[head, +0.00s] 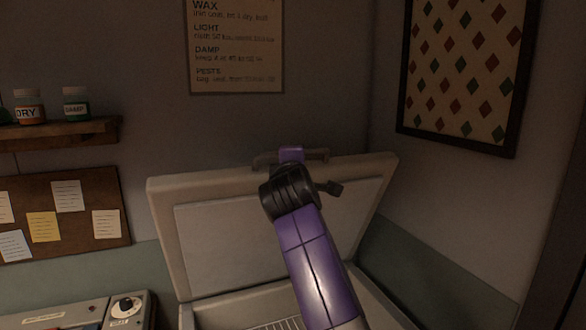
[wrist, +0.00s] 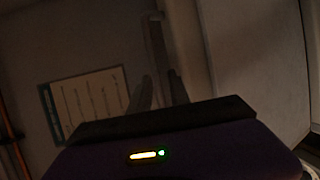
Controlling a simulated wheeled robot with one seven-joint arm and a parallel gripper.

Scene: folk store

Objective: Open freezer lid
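The freezer lid (head: 185,196) is a pale slab with an inset inner panel, and it stands raised and tilted back above the chest in the head view. Its dark handle (head: 265,160) runs along the top edge, and it also shows in the wrist view (wrist: 155,35). My gripper (head: 332,187) is by the upper edge of the lid, close to the handle, partly hidden by my wrist. In the wrist view my two dark fingers (wrist: 160,86) stand apart with a gap between them, near the handle's end. Whether they touch the handle is unclear.
The freezer's open interior shows a wire rack (head: 278,324). A machine with a dial (head: 126,307) stands at the left. A shelf with jars (head: 76,105) and a corkboard (head: 105,190) hang on the left wall. A framed diamond pattern (head: 465,70) hangs at right.

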